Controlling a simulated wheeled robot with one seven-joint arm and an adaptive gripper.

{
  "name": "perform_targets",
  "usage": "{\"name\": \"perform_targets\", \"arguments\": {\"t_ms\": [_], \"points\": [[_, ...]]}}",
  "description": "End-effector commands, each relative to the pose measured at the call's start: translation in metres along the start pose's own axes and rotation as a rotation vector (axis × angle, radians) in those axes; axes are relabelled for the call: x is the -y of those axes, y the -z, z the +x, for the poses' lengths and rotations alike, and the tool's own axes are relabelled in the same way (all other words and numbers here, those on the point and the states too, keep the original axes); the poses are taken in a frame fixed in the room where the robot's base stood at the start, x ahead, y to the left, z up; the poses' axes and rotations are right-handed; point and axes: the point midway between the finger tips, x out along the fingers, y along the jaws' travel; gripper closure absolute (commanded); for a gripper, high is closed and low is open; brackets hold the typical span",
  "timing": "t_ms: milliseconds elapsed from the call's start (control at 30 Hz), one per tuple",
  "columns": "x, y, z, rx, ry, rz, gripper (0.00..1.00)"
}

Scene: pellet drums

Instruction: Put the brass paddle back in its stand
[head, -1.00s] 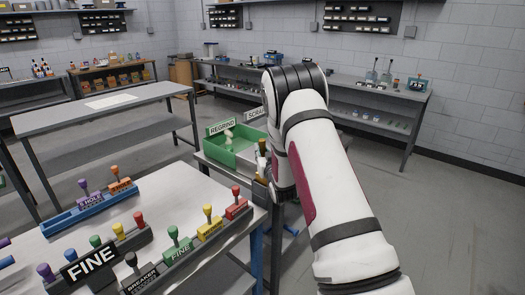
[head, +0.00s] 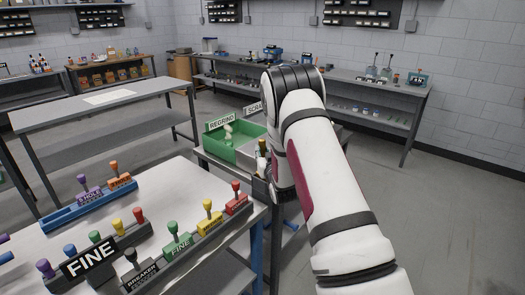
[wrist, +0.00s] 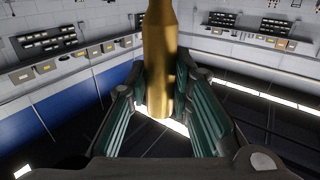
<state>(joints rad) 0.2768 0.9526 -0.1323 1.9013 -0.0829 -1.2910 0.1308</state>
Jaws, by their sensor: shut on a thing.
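In the wrist view the brass paddle (wrist: 160,50) shows as a smooth gold shaft with a thicker lower part. My gripper (wrist: 160,85) is shut on it, one green-padded finger on each side. The shaft runs out of the top of the picture, so its far end is hidden. In the head view my white arm hides most of the gripper; a small brass-coloured piece (head: 262,147) shows at the arm's left edge, beside the green bin. I cannot pick out the paddle's stand in either view.
A near table (head: 165,215) holds racks of coloured-handled tools, including the FINE rack (head: 88,258). The green REGRIND bin (head: 215,148) stands beyond its right corner, close to my gripper. A back bench (head: 345,85) carries small items. Floor at right is clear.

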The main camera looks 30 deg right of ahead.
Motion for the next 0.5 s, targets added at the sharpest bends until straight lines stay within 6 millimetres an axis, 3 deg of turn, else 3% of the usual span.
{"name": "perform_targets", "arguments": {"t_ms": [267, 300, 367, 500], "points": [[-0.0001, -0.0059, 0.0002, -0.001, 0.0, 0.0, 1.0], [-0.0001, -0.0053, 0.0001, -0.001, 0.0, 0.0, 0.71], [-0.0001, -0.0052, 0.0001, -0.001, 0.0, 0.0, 0.57], [-0.0001, -0.0055, 0.0, 0.0, 0.0, 0.0, 0.56]]}}
